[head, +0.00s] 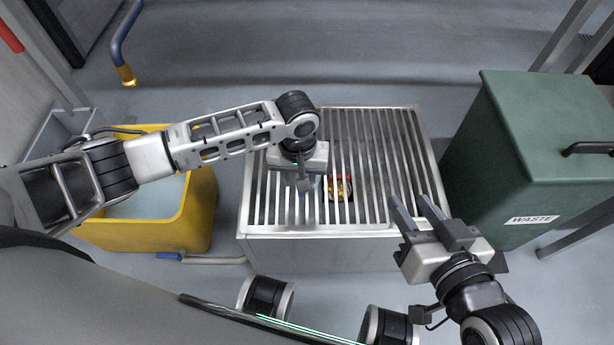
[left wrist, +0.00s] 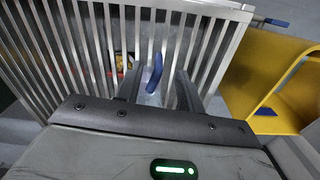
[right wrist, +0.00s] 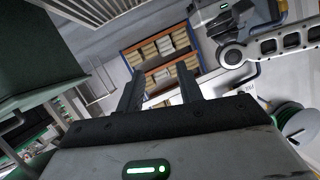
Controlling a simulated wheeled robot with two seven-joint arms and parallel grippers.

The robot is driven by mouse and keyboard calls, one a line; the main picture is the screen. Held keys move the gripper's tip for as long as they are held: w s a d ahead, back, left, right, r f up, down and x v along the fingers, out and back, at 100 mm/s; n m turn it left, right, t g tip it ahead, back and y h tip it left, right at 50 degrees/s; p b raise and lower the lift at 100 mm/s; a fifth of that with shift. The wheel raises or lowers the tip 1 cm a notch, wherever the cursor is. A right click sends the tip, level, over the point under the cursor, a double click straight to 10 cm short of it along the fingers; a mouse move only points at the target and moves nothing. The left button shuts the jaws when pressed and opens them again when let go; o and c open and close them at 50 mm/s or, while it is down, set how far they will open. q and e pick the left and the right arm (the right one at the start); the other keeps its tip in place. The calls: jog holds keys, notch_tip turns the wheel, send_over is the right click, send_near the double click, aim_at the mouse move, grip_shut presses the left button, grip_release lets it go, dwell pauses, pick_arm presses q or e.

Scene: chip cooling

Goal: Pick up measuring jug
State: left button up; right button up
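The measuring jug (left wrist: 154,76) shows in the left wrist view as a blue handle with a pale, clear part below it, between the two fingers of my left gripper (left wrist: 158,88). The fingers stand apart with gaps beside the handle, so the gripper looks open around it. In the head view my left gripper (head: 304,182) points down over the slatted metal grate (head: 385,140) and hides most of the jug. My right gripper (head: 418,212) is open and empty near the grate's front right corner. Its spread fingers also show in the right wrist view (right wrist: 160,85).
A small red and yellow object (head: 341,187) sits at the grate, right of my left gripper. A yellow tub (head: 200,205) with pale liquid stands left. A green waste bin (head: 545,120) stands right. A blue-handled pipe (head: 122,40) is at the back left. Open floor lies behind the grate.

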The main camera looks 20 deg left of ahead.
aim_at(301, 196)
pick_arm(q)
jog(key=shift+f, duration=0.9)
notch_tip(301, 196, down, 4)
jog(key=b, duration=0.3)
jog(key=shift+w+d+f, duration=0.1)
jog(key=shift+f, duration=0.1)
jog(key=shift+f+b, duration=0.4)
pick_arm(e)
jog(key=shift+w+a+r+m+t+y, duration=0.25)
jog(key=shift+a+r+m+t+y, duration=0.4)
jog(key=shift+r+y, duration=0.1)
pick_arm(q)
grip_shut()
